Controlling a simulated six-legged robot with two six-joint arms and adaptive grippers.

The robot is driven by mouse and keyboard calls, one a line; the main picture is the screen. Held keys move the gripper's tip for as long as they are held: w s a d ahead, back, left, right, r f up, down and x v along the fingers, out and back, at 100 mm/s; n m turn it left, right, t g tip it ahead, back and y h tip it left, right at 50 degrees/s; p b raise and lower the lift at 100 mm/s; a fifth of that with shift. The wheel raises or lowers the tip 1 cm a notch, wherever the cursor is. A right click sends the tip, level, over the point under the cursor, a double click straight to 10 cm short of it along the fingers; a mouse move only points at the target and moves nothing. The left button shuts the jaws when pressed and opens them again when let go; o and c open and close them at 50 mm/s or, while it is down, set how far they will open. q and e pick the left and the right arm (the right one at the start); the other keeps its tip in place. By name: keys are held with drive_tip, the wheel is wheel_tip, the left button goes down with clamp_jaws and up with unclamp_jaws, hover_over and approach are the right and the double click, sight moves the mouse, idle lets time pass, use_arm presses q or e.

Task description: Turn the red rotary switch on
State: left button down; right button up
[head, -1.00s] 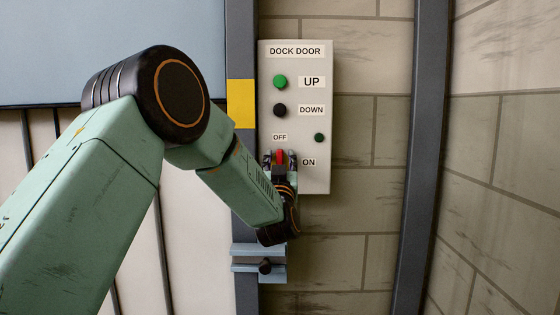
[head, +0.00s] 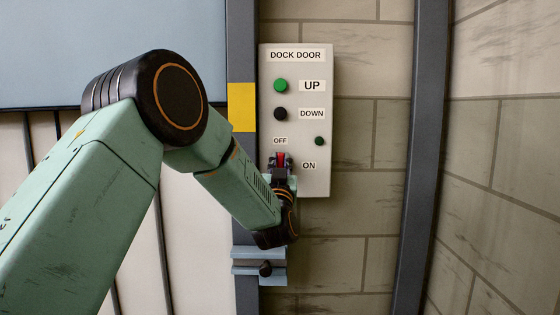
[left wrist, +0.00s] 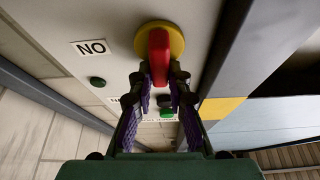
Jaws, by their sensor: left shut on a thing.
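The red rotary switch (head: 282,157) is low on the grey DOCK DOOR box (head: 318,180), between the OFF label (head: 280,141) and the ON label (head: 309,166). In the left wrist view its red handle (left wrist: 159,55) stands on a round yellow base (left wrist: 177,40). My left gripper (head: 280,161) is shut on the handle; its fingers (left wrist: 160,78) sit on both sides of it. The fingers and wrist partly hide the switch in the head view. My right gripper is not in view.
Above the switch are a green UP button (head: 281,85) and a black DOWN button (head: 280,114). A small dark green lamp (head: 320,141) is to the right. A grey post (head: 243,65) with a yellow band stands left of the box, and a blue bracket (head: 244,252) is below.

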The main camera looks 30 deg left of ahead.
use_arm(q)
drive_tip(key=shift+w+d+f+m+g+h+p, duration=0.2)
drive_tip(key=shift+m+h+p, duration=1.2)
drive_tip(key=shift+m+p, duration=2.25)
drive_tip(key=shift+w+d+f+m+g+h+p, duration=0.25)
drive_tip(key=shift+m+h+p, duration=1.15)
drive_tip(key=shift+m+p, duration=2.3)
drive_tip(key=shift+s+d+f+m+g+h+p, duration=0.1)
drive_tip(key=shift+f+m+g+h+p, duration=0.3)
drive_tip(key=shift+m+h+p, duration=2.15)
drive_tip(key=m+y+p, duration=0.1)
drive_tip(key=y+p, duration=0.1)
drive_tip(key=shift+r+m+p, duration=0.1)
drive_tip(key=shift+m+p, duration=0.25)
drive_tip(key=shift+m, duration=0.05)
drive_tip(key=c, duration=1.3)
unclamp_jaws()
drive_tip(key=s, duration=0.4)
drive_tip(key=s+d, duration=0.1)
drive_tip(key=s, duration=0.6)
drive_tip(key=shift+s+d, duration=0.4)
